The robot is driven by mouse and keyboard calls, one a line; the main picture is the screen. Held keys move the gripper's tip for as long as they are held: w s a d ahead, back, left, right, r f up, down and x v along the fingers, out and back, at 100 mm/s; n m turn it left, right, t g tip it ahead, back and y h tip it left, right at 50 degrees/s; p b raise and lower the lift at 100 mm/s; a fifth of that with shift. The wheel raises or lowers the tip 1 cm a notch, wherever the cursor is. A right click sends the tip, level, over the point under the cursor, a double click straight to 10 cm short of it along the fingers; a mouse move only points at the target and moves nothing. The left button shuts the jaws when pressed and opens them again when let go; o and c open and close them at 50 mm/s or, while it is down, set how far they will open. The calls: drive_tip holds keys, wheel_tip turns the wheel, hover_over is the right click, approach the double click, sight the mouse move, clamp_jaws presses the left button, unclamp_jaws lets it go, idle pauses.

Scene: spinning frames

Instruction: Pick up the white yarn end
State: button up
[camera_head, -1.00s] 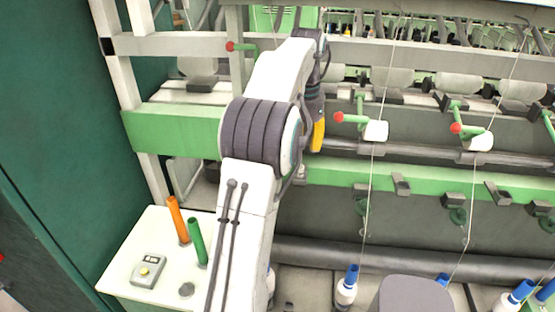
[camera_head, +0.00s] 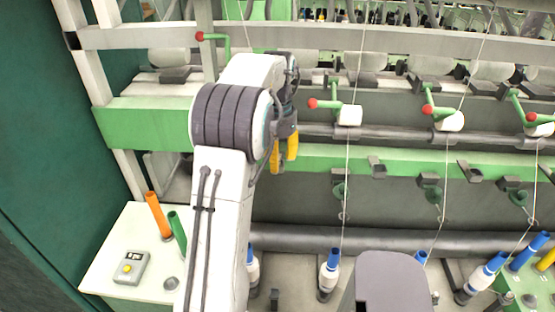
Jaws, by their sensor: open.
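My gripper (camera_head: 284,158) is open, with two yellow fingers apart and pointing down in front of the green rail. I see nothing between them. A thin white yarn (camera_head: 347,200) runs from a white bobbin with a blue top (camera_head: 329,272) up past a white roll (camera_head: 350,115), to the right of my gripper. Another thin strand (camera_head: 240,22) shows at the top left and passes behind my arm. Below, a further white bobbin (camera_head: 253,272) is partly hidden by my arm. I cannot make out a loose white yarn end.
The green rail (camera_head: 330,160) and a dark roller (camera_head: 300,238) cross the machine. Green levers with red knobs (camera_head: 313,103) stick out nearby. A white side table (camera_head: 125,220) holds an orange tube (camera_head: 158,215), a green tube and a small control box (camera_head: 131,267).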

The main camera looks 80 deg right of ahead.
drive_tip(key=shift+f, duration=0.15)
drive_tip(key=c, duration=0.8)
drive_tip(key=shift+c, duration=0.2)
